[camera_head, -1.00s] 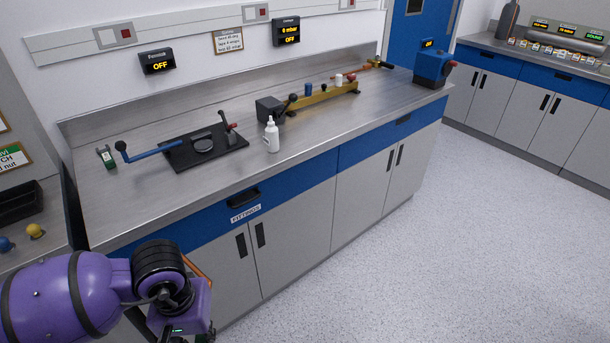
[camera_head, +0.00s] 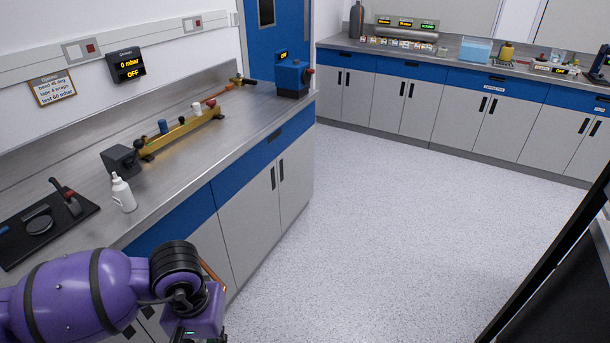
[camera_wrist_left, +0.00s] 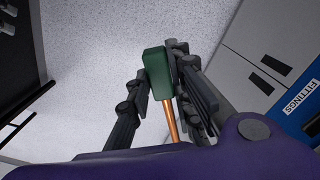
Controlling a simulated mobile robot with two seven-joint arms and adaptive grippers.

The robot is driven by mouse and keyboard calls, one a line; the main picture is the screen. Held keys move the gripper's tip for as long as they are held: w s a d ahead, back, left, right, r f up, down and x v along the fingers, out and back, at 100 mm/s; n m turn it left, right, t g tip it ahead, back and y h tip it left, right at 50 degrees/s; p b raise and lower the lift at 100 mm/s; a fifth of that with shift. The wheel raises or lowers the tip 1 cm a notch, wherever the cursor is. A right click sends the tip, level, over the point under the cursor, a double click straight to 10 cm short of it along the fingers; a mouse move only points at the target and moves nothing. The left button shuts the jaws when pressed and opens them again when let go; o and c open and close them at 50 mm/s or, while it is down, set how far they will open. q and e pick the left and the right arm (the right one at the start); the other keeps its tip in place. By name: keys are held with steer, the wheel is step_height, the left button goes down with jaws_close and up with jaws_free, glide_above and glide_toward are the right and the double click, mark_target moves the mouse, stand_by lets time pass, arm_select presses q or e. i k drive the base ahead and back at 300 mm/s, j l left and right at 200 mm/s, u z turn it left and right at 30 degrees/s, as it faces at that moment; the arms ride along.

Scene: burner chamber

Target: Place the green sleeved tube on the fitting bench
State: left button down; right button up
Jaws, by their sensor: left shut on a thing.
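My left gripper (camera_wrist_left: 165,90) is shut on the green sleeved tube. In the left wrist view the tube shows a green sleeve (camera_wrist_left: 155,64) between the fingers and a copper-coloured length (camera_wrist_left: 171,120) below it. In the head view only a copper end (camera_head: 212,273) shows behind my purple left wrist; the fingers are mostly hidden there. The fitting bench (camera_head: 185,207) runs along the left, with a steel top and blue drawer fronts. My left gripper is in front of the bench's front side, over the floor in the wrist view. My right gripper is not in view.
On the bench stand a black bending plate (camera_head: 45,228), a white bottle (camera_head: 123,193), a yellow rail fixture (camera_head: 182,132) and a blue box (camera_head: 292,78). Bare steel lies between them. Open floor (camera_head: 400,230) is at the right. A dark panel (camera_head: 570,270) stands at the right edge.

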mark_target(273, 103)
steer(key=i+l+z, duration=0.25)
steer(key=i, duration=0.35)
steer(key=i+z, duration=0.2)
steer(key=i, duration=0.45)
